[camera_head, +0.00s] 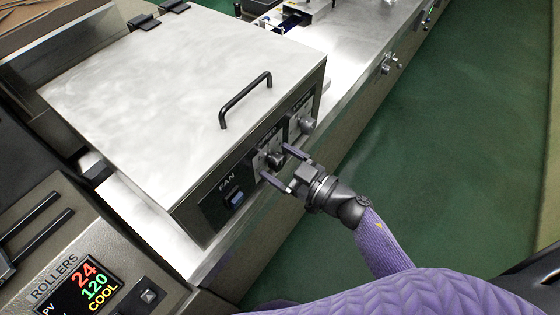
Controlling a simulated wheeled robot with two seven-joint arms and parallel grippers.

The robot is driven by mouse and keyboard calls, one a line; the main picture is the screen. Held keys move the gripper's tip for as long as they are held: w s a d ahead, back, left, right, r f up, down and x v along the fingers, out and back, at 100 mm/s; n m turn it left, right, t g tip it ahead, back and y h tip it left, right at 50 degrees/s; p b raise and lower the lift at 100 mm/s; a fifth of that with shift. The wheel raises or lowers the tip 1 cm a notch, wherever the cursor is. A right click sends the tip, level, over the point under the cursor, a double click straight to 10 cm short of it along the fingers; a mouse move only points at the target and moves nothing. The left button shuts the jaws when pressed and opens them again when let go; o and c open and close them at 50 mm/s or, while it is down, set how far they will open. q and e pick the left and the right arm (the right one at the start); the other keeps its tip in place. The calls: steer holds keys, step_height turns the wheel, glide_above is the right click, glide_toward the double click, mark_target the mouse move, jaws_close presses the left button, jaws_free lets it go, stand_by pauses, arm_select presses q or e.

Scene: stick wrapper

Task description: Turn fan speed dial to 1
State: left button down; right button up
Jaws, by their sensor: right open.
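The fan speed dial (275,159) is a dark knob on a light plate on the front face of a metal box. The fan panel also carries a blue rocker switch (236,198) beside the word FAN. My right gripper (276,164) is open, with one finger on each side of the dial. I cannot tell whether the fingers touch it. The numbers around the dial are too small to read, so its setting is unclear. My left gripper is not in view.
A second knob (306,124) sits on the panel just up and right of the dial. The box lid (170,90) has a black handle (245,100). A rollers control unit with a lit display (90,290) stands at lower left. The green floor (440,150) is clear at right.

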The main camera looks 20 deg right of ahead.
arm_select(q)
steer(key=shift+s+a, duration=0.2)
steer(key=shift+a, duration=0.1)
